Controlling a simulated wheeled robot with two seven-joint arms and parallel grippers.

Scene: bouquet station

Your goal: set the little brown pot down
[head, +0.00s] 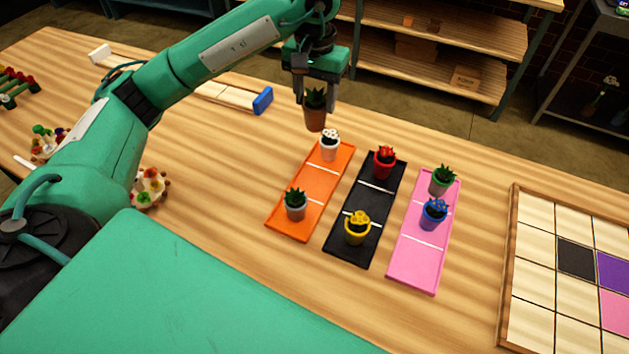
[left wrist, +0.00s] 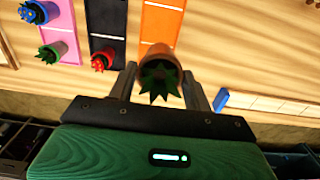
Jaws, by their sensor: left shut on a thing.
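The little brown pot (head: 315,117) with a spiky green plant is upright in my left gripper (head: 317,92), whose jaws are shut on it. In the head view it appears just beyond the far end of the orange tray (head: 310,194), seemingly above the table; its exact height is hard to tell. In the left wrist view the brown pot (left wrist: 160,58) sits between both fingers (left wrist: 158,82) and hides part of the orange tray (left wrist: 163,20). My right gripper is not in view.
A black tray (head: 374,186) holds red and yellow pots; a pink tray (head: 412,270) holds green and blue pots. A gridded board (head: 509,250) lies right. Bare wood separates it from the pink tray.

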